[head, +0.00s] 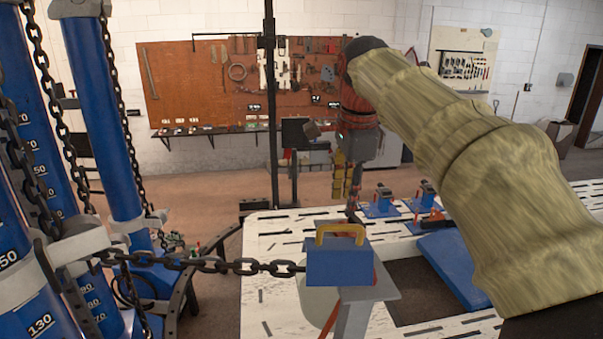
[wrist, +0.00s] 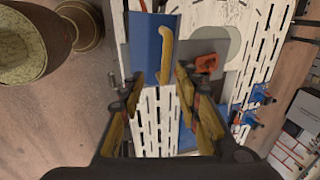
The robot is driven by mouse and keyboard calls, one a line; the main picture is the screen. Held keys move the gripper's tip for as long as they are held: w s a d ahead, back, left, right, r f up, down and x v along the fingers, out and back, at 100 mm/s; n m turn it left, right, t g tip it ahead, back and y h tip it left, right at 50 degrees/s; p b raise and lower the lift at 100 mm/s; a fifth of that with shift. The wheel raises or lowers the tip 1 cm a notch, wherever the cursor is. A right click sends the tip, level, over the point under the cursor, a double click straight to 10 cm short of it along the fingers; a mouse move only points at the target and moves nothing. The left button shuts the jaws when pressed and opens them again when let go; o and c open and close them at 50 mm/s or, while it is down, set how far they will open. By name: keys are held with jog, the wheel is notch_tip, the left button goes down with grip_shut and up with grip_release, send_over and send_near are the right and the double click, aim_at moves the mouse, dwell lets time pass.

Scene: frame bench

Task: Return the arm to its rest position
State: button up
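My arm (head: 465,150) reaches from the right edge up to the top middle in the head view, then bends down to my gripper (head: 346,186). My gripper hangs above the far part of the white slotted bench (head: 262,300), beyond a blue block (head: 340,267) with a yellow handle (head: 340,231). In the wrist view, the fingers of my gripper (wrist: 159,80) are spread apart with nothing between them. The blue block (wrist: 145,42) and its handle (wrist: 166,55) lie past the fingertips; the handle appears free of them.
Blue posts (head: 103,125) with chains stand at the left; one chain (head: 215,265) runs to the block. Blue clamp-like fixtures (head: 380,203) and a blue plate (head: 455,268) lie on the bench. A pegboard of tools (head: 190,85) hangs on the far wall. Open floor (head: 205,185) lies beyond.

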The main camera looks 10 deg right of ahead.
jog(key=s+f+n+t+b, duration=0.1)
jog(key=s+f+n+b, duration=0.5)
jog(key=f, duration=0.9)
jog(key=s+f+n+t+b, duration=0.1)
jog(key=s+f+n+b, duration=0.5)
jog(key=f, duration=0.9)
jog(key=s+f+n+t+b, duration=0.1)
jog(key=s+f+n+b, duration=0.4)
jog(key=s+f+b, duration=0.5)
jog(key=s+f, duration=0.4)
jog(key=f, duration=0.2)
jog(key=shift+s+n, duration=0.3)
jog(key=shift+n, duration=0.1)
jog(key=shift+d, duration=0.1)
